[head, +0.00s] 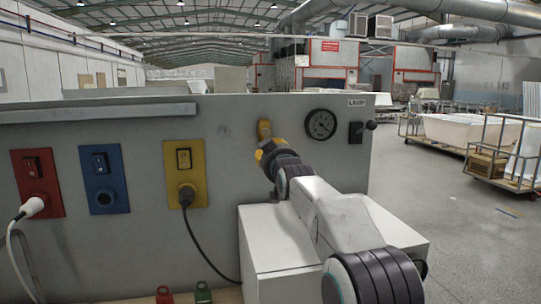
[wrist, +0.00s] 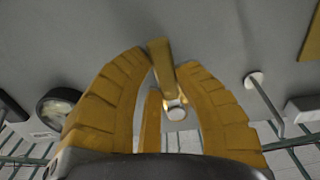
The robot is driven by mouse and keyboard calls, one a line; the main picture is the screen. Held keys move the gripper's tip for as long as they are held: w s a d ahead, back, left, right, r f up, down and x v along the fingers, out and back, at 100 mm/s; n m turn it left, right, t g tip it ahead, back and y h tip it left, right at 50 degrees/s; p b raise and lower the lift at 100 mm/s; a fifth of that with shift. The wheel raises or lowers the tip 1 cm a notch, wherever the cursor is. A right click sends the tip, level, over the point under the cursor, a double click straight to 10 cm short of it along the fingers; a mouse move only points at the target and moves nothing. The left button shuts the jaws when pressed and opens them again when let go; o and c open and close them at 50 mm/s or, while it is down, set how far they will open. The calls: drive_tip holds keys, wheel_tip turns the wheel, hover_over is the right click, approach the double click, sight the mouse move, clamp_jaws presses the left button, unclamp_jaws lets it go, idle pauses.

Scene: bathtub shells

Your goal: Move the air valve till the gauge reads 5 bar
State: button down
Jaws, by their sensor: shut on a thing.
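The air valve has a yellow lever (head: 264,128) on the grey panel, left of the gauge. In the wrist view the lever (wrist: 160,58) lies between my yellow fingertips, with a pale metal fitting (wrist: 175,108) behind it. My gripper (head: 267,150) is shut on the lever from the front; its fingers hide the lower part of the valve in the head view. The round black gauge (head: 320,124) is just right of the valve; it shows partly at the left of the wrist view (wrist: 57,108). Its needle is too small to read.
Right of the gauge is a black lever switch (head: 357,131). To the left are yellow (head: 185,160), blue (head: 103,180) and red (head: 37,180) socket plates; cables hang from the yellow and red ones. Carts with white tubs (head: 470,130) stand on open floor at right.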

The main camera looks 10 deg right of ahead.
drive_tip(key=shift+d+r+n+b, duration=0.1)
drive_tip(key=shift+d+n+b, duration=0.4)
drive_tip(key=shift+n, duration=0.5)
drive_tip(key=c, duration=0.9)
unclamp_jaws()
drive_tip(key=shift+a, duration=0.1)
drive_tip(key=shift+s, duration=0.1)
drive_tip(key=shift+s, duration=5.9)
